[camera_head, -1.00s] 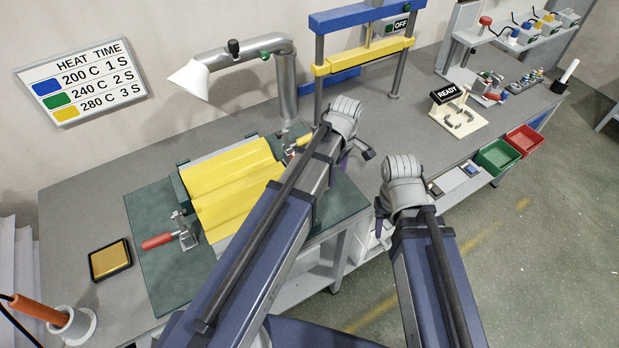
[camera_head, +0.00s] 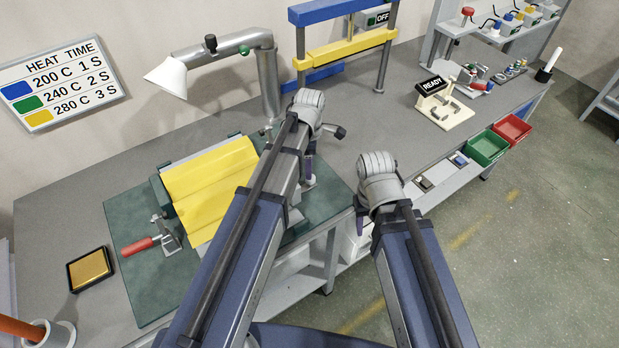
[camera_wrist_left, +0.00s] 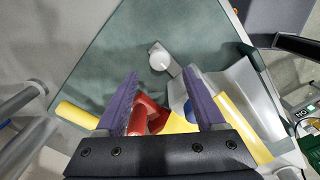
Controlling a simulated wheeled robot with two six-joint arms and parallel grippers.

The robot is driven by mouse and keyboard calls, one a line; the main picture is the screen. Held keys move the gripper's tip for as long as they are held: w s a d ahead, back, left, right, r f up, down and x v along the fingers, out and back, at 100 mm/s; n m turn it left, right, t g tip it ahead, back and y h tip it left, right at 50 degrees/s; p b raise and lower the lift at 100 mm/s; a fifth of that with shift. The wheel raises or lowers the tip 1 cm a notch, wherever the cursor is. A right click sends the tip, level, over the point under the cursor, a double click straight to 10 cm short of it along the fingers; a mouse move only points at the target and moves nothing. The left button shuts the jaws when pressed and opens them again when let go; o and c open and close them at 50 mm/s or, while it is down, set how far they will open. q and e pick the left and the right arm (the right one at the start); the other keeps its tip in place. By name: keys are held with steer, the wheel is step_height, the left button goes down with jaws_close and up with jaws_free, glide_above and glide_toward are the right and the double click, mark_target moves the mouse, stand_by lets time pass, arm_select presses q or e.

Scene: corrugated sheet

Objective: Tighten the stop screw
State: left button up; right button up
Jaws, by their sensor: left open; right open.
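A yellow corrugated sheet (camera_head: 205,185) lies in the bending fixture on a green mat (camera_head: 142,282). A red-handled clamp (camera_head: 137,246) is at the fixture's near left. My left gripper (camera_head: 308,172) points down over the mat, right of the sheet, its jaws mostly hidden by the arm. In the left wrist view its purple fingers (camera_wrist_left: 160,80) are open and empty. A white round knob (camera_wrist_left: 159,58), possibly the stop screw, is just past the fingertips. Red (camera_wrist_left: 148,112) and yellow (camera_wrist_left: 76,116) handles lie below. My right gripper (camera_head: 364,220) is open and empty beyond the bench's front edge.
A lamp arm with a white shade (camera_head: 172,76) and a blue-and-yellow press (camera_head: 342,50) stand behind. A READY stand (camera_head: 443,106), a green bin (camera_head: 488,147) and a red bin (camera_head: 513,128) are at the right. Bench in front of the press is clear.

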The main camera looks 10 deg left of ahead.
arm_select(q)
step_height(320, 180, down, 5)
steer(key=b, duration=0.4)
steer(key=shift+f, duration=0.1)
steer(key=shift+c, duration=0.3)
jaws_close()
